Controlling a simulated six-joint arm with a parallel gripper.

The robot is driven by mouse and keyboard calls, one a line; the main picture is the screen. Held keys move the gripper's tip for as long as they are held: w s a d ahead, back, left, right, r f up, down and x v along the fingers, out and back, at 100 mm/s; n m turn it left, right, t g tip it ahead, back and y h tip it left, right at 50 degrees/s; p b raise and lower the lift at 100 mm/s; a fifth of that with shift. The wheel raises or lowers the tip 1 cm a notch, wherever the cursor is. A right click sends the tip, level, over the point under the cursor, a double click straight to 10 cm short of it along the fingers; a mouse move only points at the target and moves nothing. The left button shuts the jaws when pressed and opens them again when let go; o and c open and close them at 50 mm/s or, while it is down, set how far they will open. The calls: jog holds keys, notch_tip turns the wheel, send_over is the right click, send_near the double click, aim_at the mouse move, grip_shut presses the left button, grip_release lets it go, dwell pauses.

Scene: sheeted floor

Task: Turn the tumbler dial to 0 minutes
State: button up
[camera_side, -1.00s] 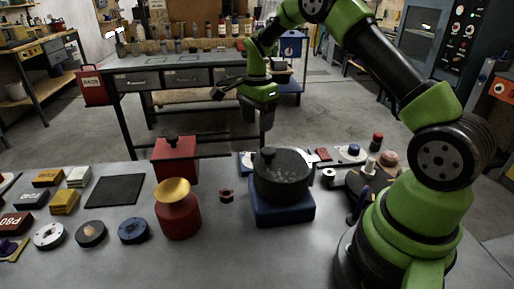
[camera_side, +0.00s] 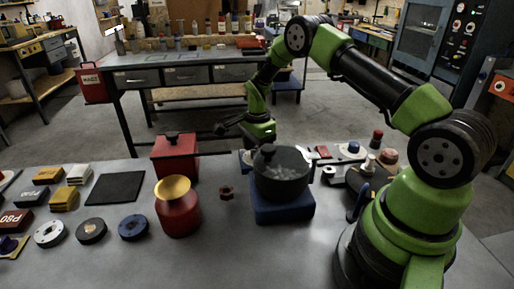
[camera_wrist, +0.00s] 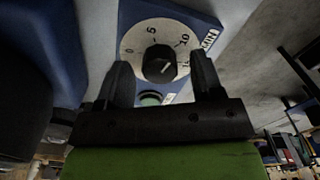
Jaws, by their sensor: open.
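The tumbler is a dark drum (camera_side: 281,182) on a blue base (camera_side: 284,211) in the side view. Its dial (camera_wrist: 133,40) faces the wrist camera, a pale disc marked 0, 5, 10 and a partly hidden mark. The black knob (camera_wrist: 159,64) sits at the disc's centre, its white line pointing up and right, between the 10 and the partly hidden mark. My gripper (camera_wrist: 158,72) is open, with one finger on each side of the knob; contact is unclear.
A green button (camera_wrist: 150,98) is just below the dial. A red box (camera_side: 175,158) and a red pot with a golden top (camera_side: 179,212) stand left of the tumbler. A small dark red nut (camera_side: 227,193) lies between. Several small items lie to the right.

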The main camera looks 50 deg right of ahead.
jog(key=c, duration=0.9)
jog(key=shift+c, duration=0.2)
jog(key=shift+n, duration=0.3)
jog(key=n, duration=1)
jog(key=o, duration=0.9)
